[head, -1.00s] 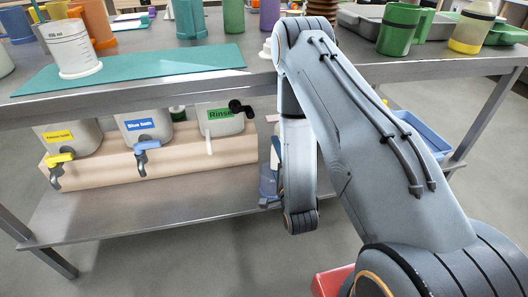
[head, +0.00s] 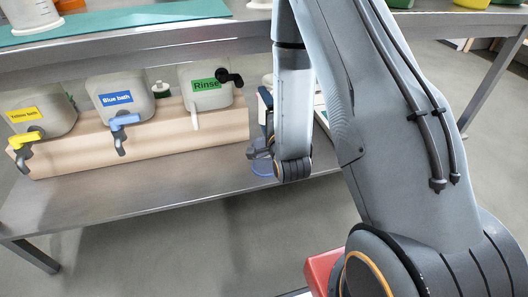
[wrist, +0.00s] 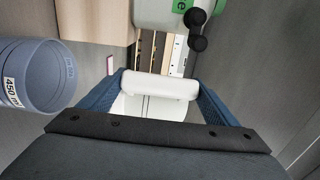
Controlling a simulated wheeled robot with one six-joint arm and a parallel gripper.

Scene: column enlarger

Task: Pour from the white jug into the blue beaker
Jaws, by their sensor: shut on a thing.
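The white jug (wrist: 155,103) is between the blue fingers of my gripper (wrist: 158,84) in the wrist view. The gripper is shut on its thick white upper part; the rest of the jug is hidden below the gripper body. The blue beaker (wrist: 38,78), marked 450 ml, stands apart to the left of the gripper, with its open mouth showing. In the head view my gripper (head: 262,125) is mostly hidden by my arm, over the lower shelf. A blue round piece (head: 263,170) below it is probably the beaker. The jug cannot be made out there.
The yellow bath tank (head: 38,100), blue bath tank (head: 120,90) and rinse tank (head: 205,85) sit on a wooden block (head: 150,142) on the lower shelf (head: 130,200). The rinse tank's black knob (wrist: 197,30) is close ahead of the gripper. The tabletop overhangs the shelf.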

